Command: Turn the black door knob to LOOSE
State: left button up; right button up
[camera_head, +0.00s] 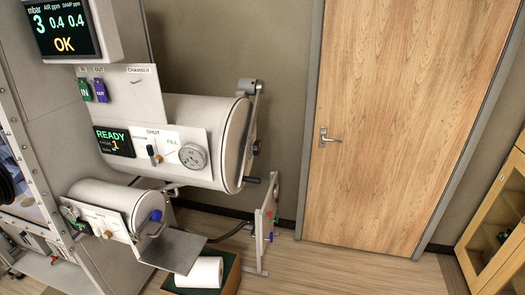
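A large white cylindrical chamber (180,110) sticks out to the right from the glove box wall. Its round door (238,145) is at the right end, seen nearly edge-on, with a grey arm (251,100) across it. A small black knob (257,148) sits at the middle of the door's outer side. Any LOOSE marking and the knob's turn position are too small or hidden to tell. A black-ended bar (252,180) juts out below the knob. Neither of my grippers is in view.
A box with a white roll (200,272) and a white stand (265,225) are on the floor. A wooden door (400,120) is at right; floor before it is clear.

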aim_at(256, 149)
jog(key=i+l+u, duration=0.1)
jog(key=u, duration=0.7)
jog(key=i+l+u, duration=0.25)
jog(key=l, duration=0.2)
jog(key=i+l+u, duration=0.1)
jog(key=l+u, duration=0.2)
jog(key=l, duration=0.2)
jog(key=i+l+u, duration=0.1)
jog(key=l+u, duration=0.15)
jog(key=l, duration=0.25)
jog(key=l+u, duration=0.25)
jog(key=l, duration=0.25)
jog(key=i, duration=0.05)
